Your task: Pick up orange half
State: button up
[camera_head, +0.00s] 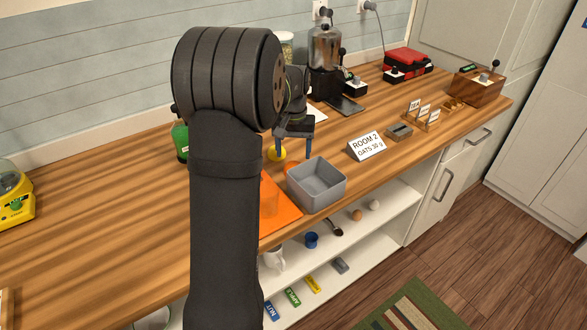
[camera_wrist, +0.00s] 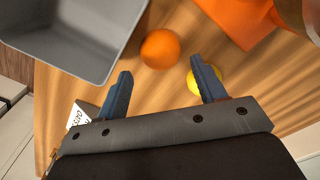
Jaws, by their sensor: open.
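A round orange fruit (camera_wrist: 160,48) lies on the wooden counter in the wrist view; I cannot tell from above whether it is a half. In the head view a small part of it (camera_head: 290,166) shows beside the grey bin. My gripper (camera_wrist: 161,70) is open and empty, with the orange just beyond the gap between its blue fingertips. In the head view my gripper (camera_head: 295,147) hangs above the counter behind the bin. A yellow fruit (camera_wrist: 208,78) lies partly hidden behind the right finger; it also shows in the head view (camera_head: 277,155).
A grey open bin (camera_head: 318,186) stands close to the orange. A "ROOM 2 OATS 30 g" sign (camera_head: 366,146) stands to the right. The counter at left is largely clear.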

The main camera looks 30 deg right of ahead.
aim_at(293, 164)
jog(key=shift+s+a+f, duration=0.1)
jog(key=shift+s+f, duration=0.05)
jog(key=shift+f, duration=2.6)
jog(key=c, duration=0.8)
